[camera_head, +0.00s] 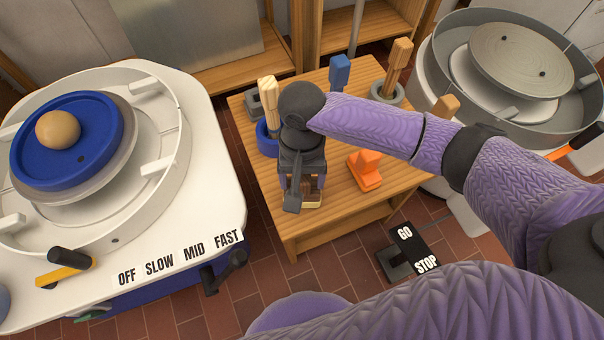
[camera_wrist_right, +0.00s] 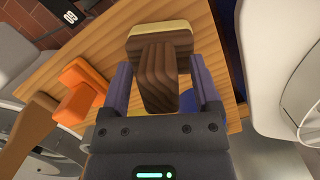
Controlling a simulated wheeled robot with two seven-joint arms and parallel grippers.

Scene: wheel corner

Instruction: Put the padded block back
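The padded block (camera_wrist_right: 160,39) is dark brown with a pale cream pad layer and an upright handle. In the head view its pale edge (camera_head: 312,203) shows near the front of the wooden table, partly hidden by my right gripper (camera_head: 301,190). In the right wrist view, the fingers of my right gripper (camera_wrist_right: 160,80) stand on either side of the block's handle, with a gap showing on both sides. The gripper looks open around it. Whether the block touches the table is hard to tell. My left gripper is in neither view.
The wooden table (camera_head: 330,215) also holds an orange block (camera_head: 365,170), a blue block (camera_head: 340,72) and wooden-handled tools (camera_head: 398,65). A white potter's wheel (camera_head: 205,140) stands left, a grey wheel (camera_head: 520,60) at back right. A GO/STOP pedal (camera_head: 415,250) lies on the floor.

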